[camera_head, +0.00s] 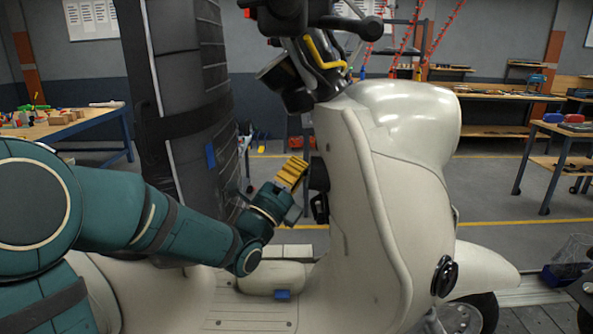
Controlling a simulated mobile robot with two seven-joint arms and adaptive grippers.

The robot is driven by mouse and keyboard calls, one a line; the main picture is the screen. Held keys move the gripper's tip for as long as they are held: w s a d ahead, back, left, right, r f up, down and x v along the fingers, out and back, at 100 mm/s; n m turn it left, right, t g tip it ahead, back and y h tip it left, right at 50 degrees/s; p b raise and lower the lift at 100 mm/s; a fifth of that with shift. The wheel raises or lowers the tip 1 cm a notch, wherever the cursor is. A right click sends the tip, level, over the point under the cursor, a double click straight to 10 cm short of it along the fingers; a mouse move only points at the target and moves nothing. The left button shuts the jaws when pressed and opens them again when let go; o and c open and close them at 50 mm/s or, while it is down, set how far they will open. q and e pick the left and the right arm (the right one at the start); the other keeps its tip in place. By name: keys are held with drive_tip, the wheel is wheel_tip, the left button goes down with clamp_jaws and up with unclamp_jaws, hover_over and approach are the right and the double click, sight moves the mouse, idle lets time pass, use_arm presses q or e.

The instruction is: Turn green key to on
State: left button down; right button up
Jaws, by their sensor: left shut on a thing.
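My left gripper (296,175), with yellow ribbed finger pads, is shut at the black lock housing (319,175) on the inner face of the cream scooter's (372,190) front shield. The green key does not show; the fingers hide the spot between them and the housing. I cannot tell which way the key is turned. My right gripper is not in view.
The handlebar (335,50) with a yellow cable is above the gripper. A tall dark padded column (190,90) stands behind my left arm. The scooter's footboard (250,312) is below. Workbenches (575,128) stand at the back right.

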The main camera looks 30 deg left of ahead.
use_arm(q)
drive_tip(key=shift+m+t+h, duration=0.3)
drive_tip(key=shift+m+h, duration=0.2)
drive_tip(key=shift+m+t+h, duration=0.3)
drive_tip(key=shift+m+h, duration=0.2)
drive_tip(key=shift+m, duration=0.1)
drive_tip(key=c, duration=1.1)
unclamp_jaws()
drive_tip(key=shift+o, duration=0.2)
drive_tip(key=shift+n+y, duration=0.5)
